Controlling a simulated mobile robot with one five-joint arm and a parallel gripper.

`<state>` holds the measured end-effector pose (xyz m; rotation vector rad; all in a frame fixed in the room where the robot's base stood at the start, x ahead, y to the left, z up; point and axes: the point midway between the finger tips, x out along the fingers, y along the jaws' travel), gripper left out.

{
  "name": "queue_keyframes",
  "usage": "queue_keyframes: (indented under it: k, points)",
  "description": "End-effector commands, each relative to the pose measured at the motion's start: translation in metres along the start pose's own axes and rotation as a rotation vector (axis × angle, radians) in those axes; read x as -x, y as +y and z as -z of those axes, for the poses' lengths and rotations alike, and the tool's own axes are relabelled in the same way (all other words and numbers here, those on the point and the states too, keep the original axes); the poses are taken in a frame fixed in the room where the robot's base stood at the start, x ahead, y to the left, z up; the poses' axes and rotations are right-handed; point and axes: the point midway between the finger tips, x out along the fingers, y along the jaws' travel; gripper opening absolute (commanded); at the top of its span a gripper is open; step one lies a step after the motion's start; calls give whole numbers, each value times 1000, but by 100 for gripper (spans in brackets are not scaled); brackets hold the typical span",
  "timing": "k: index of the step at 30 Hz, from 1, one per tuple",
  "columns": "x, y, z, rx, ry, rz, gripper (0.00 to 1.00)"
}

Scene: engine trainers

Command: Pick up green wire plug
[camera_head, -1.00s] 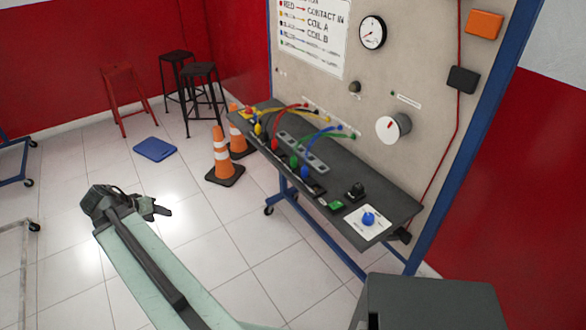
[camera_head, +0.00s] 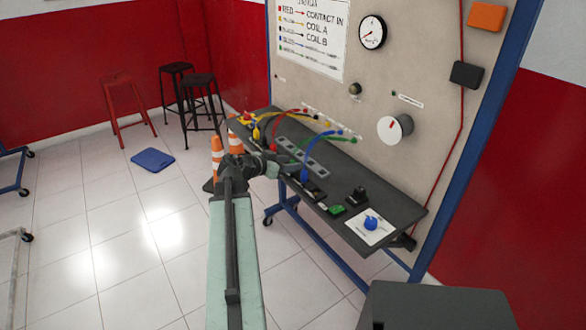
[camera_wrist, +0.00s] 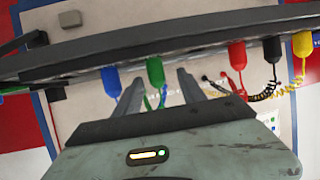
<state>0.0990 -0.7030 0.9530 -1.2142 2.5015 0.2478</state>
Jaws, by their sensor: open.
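The green wire plug (camera_wrist: 155,71) shows in the wrist view at the table edge, just ahead of and between my fingertips. I cannot tell whether they touch it. My gripper (camera_wrist: 160,79) is open with nothing held. In the head view my gripper (camera_head: 285,162) is at the table's front edge and hides most of the green plug. A blue plug (camera_wrist: 111,80) is close to the left finger in the wrist view; it also shows in the head view (camera_head: 304,175). A red plug (camera_wrist: 237,55) is to the right.
Black (camera_wrist: 272,49) and yellow (camera_wrist: 303,43) plugs hang farther right in the wrist view. The dark table (camera_head: 385,195) stands against the panel (camera_head: 420,60). Orange cones (camera_head: 216,155) stand behind my gripper.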

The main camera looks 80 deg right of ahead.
Motion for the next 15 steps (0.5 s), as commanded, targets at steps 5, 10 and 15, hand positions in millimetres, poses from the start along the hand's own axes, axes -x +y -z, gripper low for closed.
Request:
queue_keyframes:
  k: [5,10,15]
  points:
    - [-26,2,-4,0,0,-3,48]
    - [-51,3,-3,0,0,-1,48]
    - [-50,4,-1,1,0,0,48]
